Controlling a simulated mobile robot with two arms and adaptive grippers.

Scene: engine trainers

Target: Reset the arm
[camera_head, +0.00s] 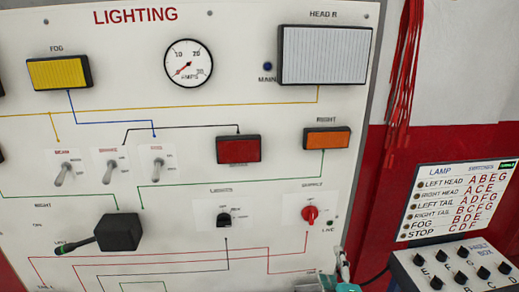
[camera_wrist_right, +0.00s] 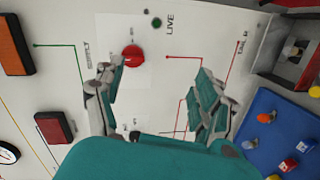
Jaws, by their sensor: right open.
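My right gripper (camera_head: 338,280) shows at the bottom edge of the head view, only partly in the picture, below the red supply knob (camera_head: 310,215). In the right wrist view my right gripper (camera_wrist_right: 156,90) has its two teal-padded fingers spread apart with nothing between them. The red knob (camera_wrist_right: 132,56) shows beyond the left finger in that view, apart from it. The white lighting panel (camera_head: 180,180) faces the gripper. My left gripper is not in view.
A black lever switch (camera_head: 119,232) sticks out of the panel's lower left. At the right stand a fault box (camera_head: 452,265) and a lamp chart (camera_head: 462,198). Red cables (camera_head: 402,80) hang above. The wrist view shows a blue panel (camera_wrist_right: 262,108) with several small coloured parts.

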